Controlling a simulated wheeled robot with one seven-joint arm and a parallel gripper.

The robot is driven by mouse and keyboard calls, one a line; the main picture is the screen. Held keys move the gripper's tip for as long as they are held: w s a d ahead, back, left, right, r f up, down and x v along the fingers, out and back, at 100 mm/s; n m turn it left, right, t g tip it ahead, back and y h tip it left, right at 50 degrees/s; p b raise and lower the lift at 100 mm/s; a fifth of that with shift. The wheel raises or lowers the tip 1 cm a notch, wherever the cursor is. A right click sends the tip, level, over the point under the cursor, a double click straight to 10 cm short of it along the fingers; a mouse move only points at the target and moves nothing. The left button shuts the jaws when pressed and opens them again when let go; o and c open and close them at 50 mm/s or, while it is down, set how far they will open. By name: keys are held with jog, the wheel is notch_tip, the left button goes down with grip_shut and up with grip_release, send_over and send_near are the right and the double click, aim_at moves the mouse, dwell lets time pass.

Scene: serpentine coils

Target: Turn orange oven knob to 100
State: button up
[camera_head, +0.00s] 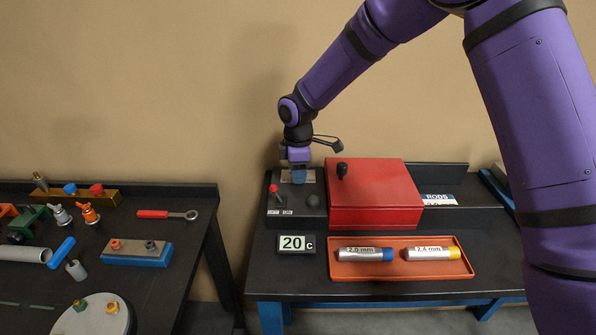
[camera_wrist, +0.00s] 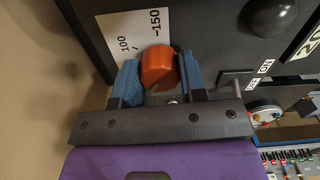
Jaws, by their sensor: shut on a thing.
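The orange oven knob (camera_wrist: 158,66) sits between the two blue fingers of my gripper (camera_wrist: 160,76) in the wrist view, and the gripper is shut on it. A white dial plate (camera_wrist: 133,38) behind the knob bears the marks 100 and 150. The knob's pointer is hard to make out. In the head view my gripper (camera_head: 298,174) is low over the back of the dark control panel (camera_head: 296,207), left of the red oven (camera_head: 375,195), and hides the knob. A display (camera_head: 296,243) in front reads 20 C.
A red-topped switch (camera_head: 274,189) and a dark round button (camera_head: 313,201) stand on the panel close in front of my gripper. An orange tray (camera_head: 400,274) with two rod tubes lies in front of the oven. A tool-covered bench (camera_head: 190,240) stands left, across a gap.

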jog(key=m, duration=0.4)
jog(key=shift+m, duration=0.3)
jog(key=m, duration=0.3)
jog(key=shift+m, duration=0.3)
jog(key=m, duration=0.3)
jog(key=shift+m, duration=2.2)
jog(key=o, duration=0.9)
notch_tip(320, 180, up, 11)
jog(key=shift+f, duration=0.1)
